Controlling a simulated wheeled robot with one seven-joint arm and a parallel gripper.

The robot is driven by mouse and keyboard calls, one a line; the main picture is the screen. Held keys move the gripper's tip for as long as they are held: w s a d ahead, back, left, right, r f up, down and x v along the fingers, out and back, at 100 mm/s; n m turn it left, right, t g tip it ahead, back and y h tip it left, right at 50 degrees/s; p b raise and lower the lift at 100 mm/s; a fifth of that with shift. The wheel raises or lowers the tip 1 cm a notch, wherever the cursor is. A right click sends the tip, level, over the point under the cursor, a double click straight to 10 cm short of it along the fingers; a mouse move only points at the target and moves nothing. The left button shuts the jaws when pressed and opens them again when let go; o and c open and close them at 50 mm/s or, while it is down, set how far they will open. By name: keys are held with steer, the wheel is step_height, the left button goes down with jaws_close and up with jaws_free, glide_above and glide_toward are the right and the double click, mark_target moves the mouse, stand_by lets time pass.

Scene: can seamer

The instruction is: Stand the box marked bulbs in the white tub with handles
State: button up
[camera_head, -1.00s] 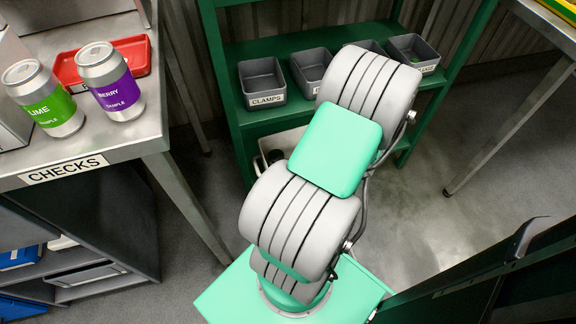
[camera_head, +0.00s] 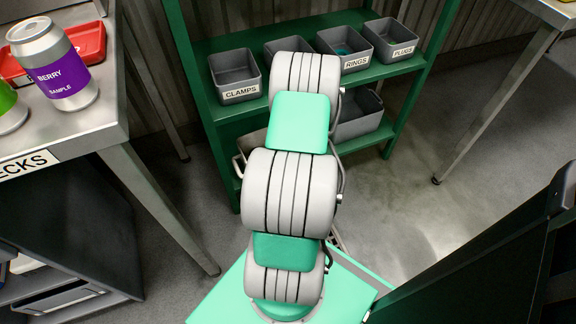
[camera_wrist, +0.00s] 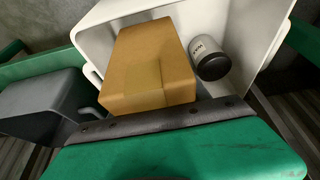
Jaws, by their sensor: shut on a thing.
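The white tub (camera_wrist: 262,28) fills the upper part of the wrist view, with a handle at its left side. In the head view its edge (camera_head: 249,142) shows on the lower shelf, mostly hidden by my arm. A plain brown cardboard box (camera_wrist: 148,62) is within the tub's walls in the wrist view; no marking shows on the faces I see. My gripper (camera_wrist: 165,122) is shut on this box, its dark-edged green jaw covering the near end. The far jaw is hidden. I cannot tell whether the box touches the tub's floor.
A small dark-lidded white jar (camera_wrist: 209,60) is in the tub, right of the box. A grey bin (camera_wrist: 40,103) is left of the tub. Labelled bins, such as CLAMPS (camera_head: 235,75), line the shelf above. A steel table (camera_head: 105,125) with cans stands left.

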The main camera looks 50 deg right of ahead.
step_height(320, 180, down, 11)
steer(key=b, duration=0.4)
steer(key=shift+r, duration=0.25)
steer(key=o, duration=1.5)
steer(key=p+v, duration=0.5)
steer(key=v, duration=0.7)
steer(key=shift+s+a, duration=0.1)
